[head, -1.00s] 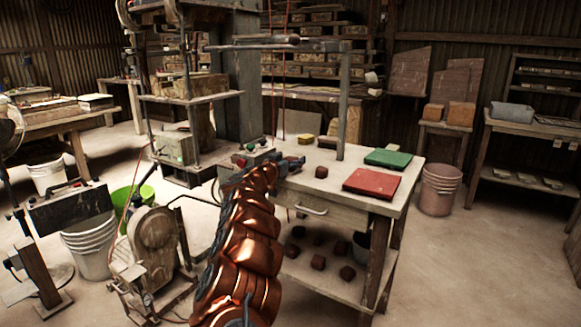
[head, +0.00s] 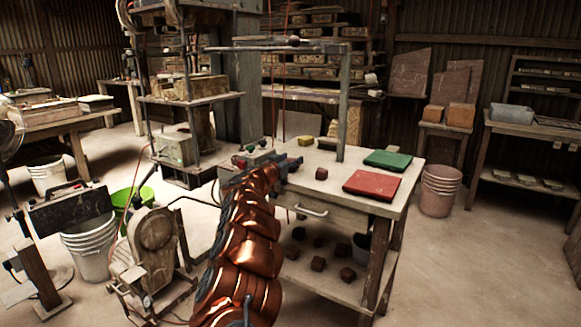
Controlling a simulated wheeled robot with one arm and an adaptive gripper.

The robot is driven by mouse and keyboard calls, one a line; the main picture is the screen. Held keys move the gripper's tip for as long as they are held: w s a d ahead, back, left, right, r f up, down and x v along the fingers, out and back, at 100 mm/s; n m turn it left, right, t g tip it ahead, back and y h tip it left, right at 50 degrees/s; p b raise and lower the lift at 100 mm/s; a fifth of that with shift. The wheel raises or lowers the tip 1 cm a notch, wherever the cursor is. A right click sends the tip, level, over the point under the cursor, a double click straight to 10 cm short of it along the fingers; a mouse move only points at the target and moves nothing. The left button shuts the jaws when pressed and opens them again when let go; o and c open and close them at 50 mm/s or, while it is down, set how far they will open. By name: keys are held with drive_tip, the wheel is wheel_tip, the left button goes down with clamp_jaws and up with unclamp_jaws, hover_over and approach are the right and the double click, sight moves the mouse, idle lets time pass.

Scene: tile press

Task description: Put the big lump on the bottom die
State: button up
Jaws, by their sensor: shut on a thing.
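My gripper (head: 293,164) is over the left part of the worktable (head: 345,212), seen from behind. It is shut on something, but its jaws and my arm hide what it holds. A small dark red-brown lump (head: 321,173) lies on the table just right of my gripper. I cannot tell whether the big lump is the held thing. The press (head: 190,120) stands left of the table and carries a pale block (head: 195,87) on its plate. I cannot tell for sure which part is the bottom die.
A red slab (head: 371,186) and a green slab (head: 387,160) lie on the table's right side. A grey upright (head: 341,105) rises from the table behind my gripper. A control box with buttons (head: 250,155) sits between press and table. Several lumps (head: 318,264) lie on the lower shelf.

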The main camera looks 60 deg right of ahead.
drive_tip(key=shift+r+p, duration=0.8)
drive_tip(key=shift+r, duration=1.1)
drive_tip(key=shift+a+f, duration=0.1)
drive_tip(key=shift+a, duration=0.65)
drive_tip(key=a+r, duration=0.2)
drive_tip(key=a, duration=1.3)
drive_tip(key=w+a+f+n+t+y, duration=0.2)
drive_tip(key=w+a+n+t+y, duration=0.3)
drive_tip(key=w+a+n+t, duration=0.95)
drive_tip(key=w+a+f+n+t+y, duration=0.15)
drive_tip(key=a+y, duration=0.25)
drive_tip(key=a, duration=0.8)
drive_tip(key=w+a+f+y, duration=0.25)
drive_tip(key=a+y, duration=0.25)
drive_tip(key=a, duration=0.7)
drive_tip(key=w+a+f+n+t+y, duration=0.1)
drive_tip(key=w+a+y, duration=0.25)
drive_tip(key=a, duration=0.85)
wheel_tip(320, 180, up, 20)
drive_tip(key=p, duration=2)
drive_tip(key=shift+r+p, duration=0.15)
drive_tip(key=shift+p, duration=0.15)
drive_tip(key=shift+s+a+y, duration=0.1)
drive_tip(key=shift+y, duration=0.15)
